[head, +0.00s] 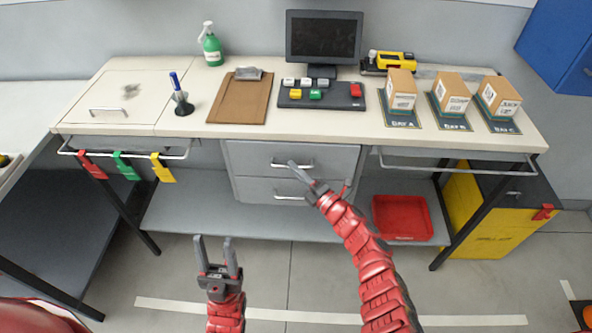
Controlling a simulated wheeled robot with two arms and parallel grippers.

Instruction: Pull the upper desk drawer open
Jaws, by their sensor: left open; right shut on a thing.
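The grey upper desk drawer (250,158) sits under the middle of the desk top, its front flush with the lower drawer (252,190) as far as I can see. Its bar handle (280,165) is on the front face. My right gripper (293,165) is shut on the right part of that handle, with the fingers partly hiding it. My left gripper (216,243) is open and empty, low in front of the desk, apart from the drawers.
The desk top (340,120) carries a clipboard, button panel, monitor and several boxes. Tags (125,165) hang from the left rail. A red tray (402,218) rests on the lower shelf, right of the drawers. A yellow bin (480,215) stands at right. Floor in front is clear.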

